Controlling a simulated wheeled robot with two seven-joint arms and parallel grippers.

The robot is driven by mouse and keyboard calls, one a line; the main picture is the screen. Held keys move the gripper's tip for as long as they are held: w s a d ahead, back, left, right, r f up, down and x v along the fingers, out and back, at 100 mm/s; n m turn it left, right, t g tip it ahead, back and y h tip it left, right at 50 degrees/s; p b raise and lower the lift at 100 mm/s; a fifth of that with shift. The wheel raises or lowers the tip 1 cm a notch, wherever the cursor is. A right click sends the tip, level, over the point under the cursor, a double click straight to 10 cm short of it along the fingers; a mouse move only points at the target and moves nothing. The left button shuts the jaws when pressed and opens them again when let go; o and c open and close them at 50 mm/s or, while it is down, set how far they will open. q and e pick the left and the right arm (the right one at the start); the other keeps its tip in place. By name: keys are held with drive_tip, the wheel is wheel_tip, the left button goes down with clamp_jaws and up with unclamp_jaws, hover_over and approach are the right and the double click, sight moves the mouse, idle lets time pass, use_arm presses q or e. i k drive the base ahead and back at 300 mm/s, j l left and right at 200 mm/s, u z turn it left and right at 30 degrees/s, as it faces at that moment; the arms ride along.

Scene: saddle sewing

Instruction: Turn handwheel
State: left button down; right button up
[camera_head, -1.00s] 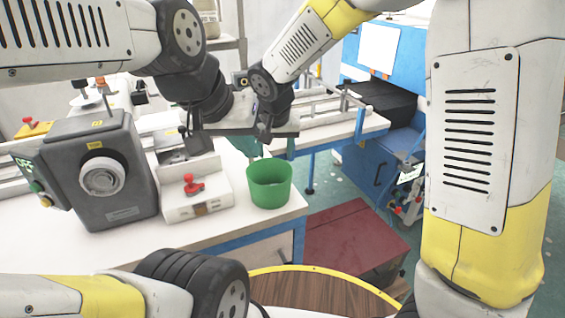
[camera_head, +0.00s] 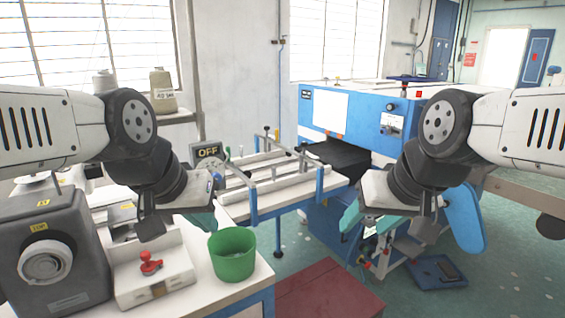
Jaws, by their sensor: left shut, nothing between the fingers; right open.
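The grey machine (camera_head: 35,215) stands at the left edge of the white table. Its pale round handwheel (camera_head: 47,259) faces me and nothing touches it. My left gripper (camera_head: 203,220) is shut and empty, above the table to the right of the handwheel and just behind the green bin. My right gripper (camera_head: 366,228) is open and empty, far to the right, in front of the blue machine. Both grippers are apart from the handwheel.
A white box with a red knob (camera_head: 150,263) and a green bin (camera_head: 232,256) stand right of the grey machine. An OFF display (camera_head: 207,152) stands behind. A blue machine (camera_head: 350,115) fills the middle back. A dark red box (camera_head: 328,298) is on the floor.

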sight(44, 262)
drive_tip(key=u, duration=1.95)
drive_tip(key=k+l+u, duration=0.2)
drive_tip(key=u, duration=0.2)
drive_tip(key=k+l+u, duration=0.25)
drive_tip(key=u, duration=0.15)
drive_tip(key=l+u, duration=0.1)
drive_tip(key=i+l, duration=0.05)
drive_tip(key=l, duration=0.05)
